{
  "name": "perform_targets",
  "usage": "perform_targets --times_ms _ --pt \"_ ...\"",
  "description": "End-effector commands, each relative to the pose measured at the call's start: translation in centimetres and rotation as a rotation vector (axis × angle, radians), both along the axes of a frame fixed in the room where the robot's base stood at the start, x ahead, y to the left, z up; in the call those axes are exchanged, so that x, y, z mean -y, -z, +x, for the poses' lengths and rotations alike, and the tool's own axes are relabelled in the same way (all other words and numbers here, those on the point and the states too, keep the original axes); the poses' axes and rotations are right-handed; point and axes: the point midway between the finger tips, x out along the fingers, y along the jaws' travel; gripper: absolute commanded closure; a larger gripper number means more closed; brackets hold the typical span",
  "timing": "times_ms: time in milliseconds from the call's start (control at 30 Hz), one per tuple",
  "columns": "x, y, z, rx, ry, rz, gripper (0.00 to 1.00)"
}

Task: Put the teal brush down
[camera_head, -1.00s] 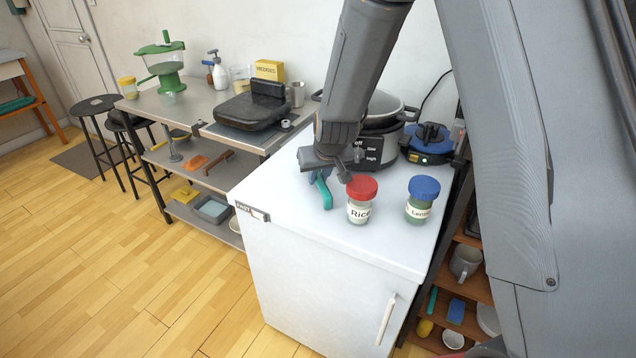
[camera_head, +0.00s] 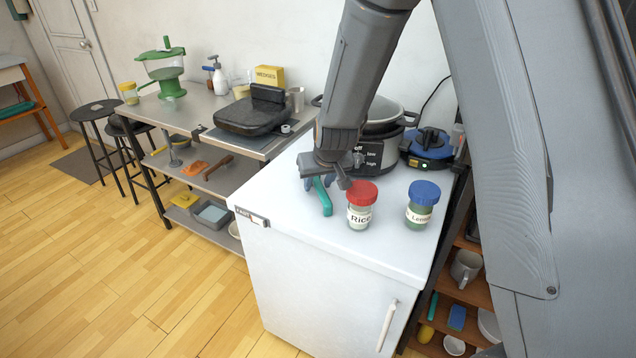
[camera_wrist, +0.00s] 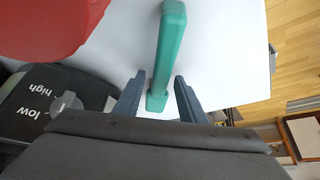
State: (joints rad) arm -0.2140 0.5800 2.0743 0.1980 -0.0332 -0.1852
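The teal brush (camera_head: 323,197) is on the white counter top (camera_head: 282,205), left of the red-lidded rice jar. In the wrist view, its teal bar (camera_wrist: 168,50) runs down between my gripper's two blue-grey fingers (camera_wrist: 159,98). Gaps show on both sides of it, so my gripper (camera_head: 318,183) is open around the brush's near end and not clamped on it. The brush appears to lie on the counter.
The rice jar (camera_head: 360,215) stands close right of the brush, with a blue-lidded jar (camera_head: 421,212) beyond it. A slow cooker (camera_head: 372,155) and a blue-topped appliance (camera_head: 427,146) stand behind. The counter's front left is clear up to its edge.

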Motion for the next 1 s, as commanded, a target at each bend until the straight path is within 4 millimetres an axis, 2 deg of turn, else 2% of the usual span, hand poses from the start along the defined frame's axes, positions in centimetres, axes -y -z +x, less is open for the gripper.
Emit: perform_targets --times_ms 400,600,833,933,1000 --pt "0.8 -7.3 -4.0 0.001 0.0 0.0 0.63" --pt "1.1 -9.5 -5.2 0.001 0.0 0.0 0.63" --pt "1.6 -10.6 -6.3 -0.007 0.004 0.001 0.63" --pt "3.2 -11.5 -8.4 -0.044 0.024 0.004 0.63" --pt "4.8 -12.1 -11.0 -0.087 0.045 0.004 0.63"
